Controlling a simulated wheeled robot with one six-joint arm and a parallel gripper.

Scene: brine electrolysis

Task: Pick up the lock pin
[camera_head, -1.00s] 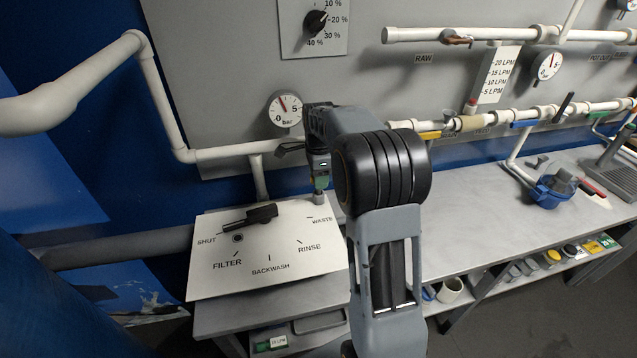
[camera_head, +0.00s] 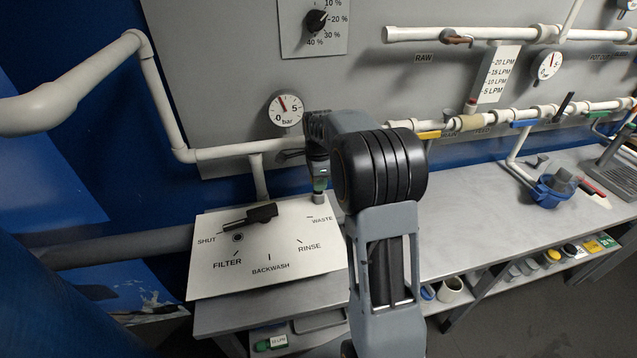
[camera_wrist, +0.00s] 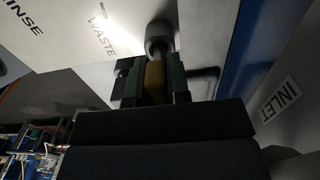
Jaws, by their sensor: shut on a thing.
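My gripper (camera_head: 319,184) points down at the upper right edge of the white valve plate (camera_head: 215,275), near the WASTE mark. In the wrist view its green fingers (camera_wrist: 154,82) are shut on a yellow-brown piece, the lock pin (camera_wrist: 155,76). A dark grey round part (camera_wrist: 159,38) sits directly beyond the fingertips, in line with the pin. It also shows in the head view as a small grey cylinder (camera_head: 318,198) just below the fingers. I cannot tell whether it is joined to the pin. The fingers hide much of the pin.
The black valve handle (camera_head: 262,213) lies on the plate to the left, near SHUT. A white pipe (camera_head: 258,178) rises behind the plate, below a pressure gauge (camera_head: 285,109). The grey bench (camera_head: 450,225) is clear to the right, up to a blue device (camera_head: 553,190).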

